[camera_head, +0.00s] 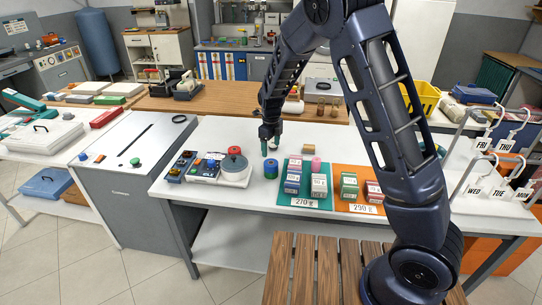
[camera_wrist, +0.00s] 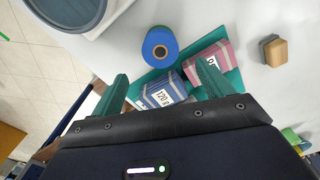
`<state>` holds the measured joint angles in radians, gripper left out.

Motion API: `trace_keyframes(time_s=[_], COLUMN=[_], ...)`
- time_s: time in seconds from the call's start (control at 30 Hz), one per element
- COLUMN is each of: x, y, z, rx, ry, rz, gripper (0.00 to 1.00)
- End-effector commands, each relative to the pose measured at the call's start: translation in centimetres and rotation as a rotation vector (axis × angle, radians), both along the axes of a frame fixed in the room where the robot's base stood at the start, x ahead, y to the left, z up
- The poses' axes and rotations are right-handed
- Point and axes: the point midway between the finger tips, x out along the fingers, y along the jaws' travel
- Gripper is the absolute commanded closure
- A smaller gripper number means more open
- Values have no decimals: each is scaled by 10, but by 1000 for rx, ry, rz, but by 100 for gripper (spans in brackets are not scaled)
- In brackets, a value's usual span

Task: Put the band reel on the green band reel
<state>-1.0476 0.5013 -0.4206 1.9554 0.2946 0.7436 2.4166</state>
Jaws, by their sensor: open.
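My gripper (camera_head: 269,148) has teal fingertips and hangs above the table, behind the blue reel in the picture. In the wrist view my gripper (camera_wrist: 160,80) is open and empty, its fingers spread wide, with the reel beyond them.
The teal mat (camera_head: 317,206) holds small labelled boxes. An orange mat (camera_head: 340,204) with more boxes lies to its right. A scale (camera_head: 235,180) stands to the left. A tan block (camera_head: 308,149) sits behind the teal mat. Tag hangers (camera_head: 481,165) stand at the right end.

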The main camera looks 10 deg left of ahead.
Motion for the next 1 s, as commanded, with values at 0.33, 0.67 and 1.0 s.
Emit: trace_keyframes(time_s=[0.33, 0.67, 1.0], x=[0, 4, -3], y=[-1, -22, -124], z=[28, 48, 128], rx=[-1, 23, 109], ry=[0, 0, -41], rz=[-1, 59, 408], gripper=[21, 21, 21])
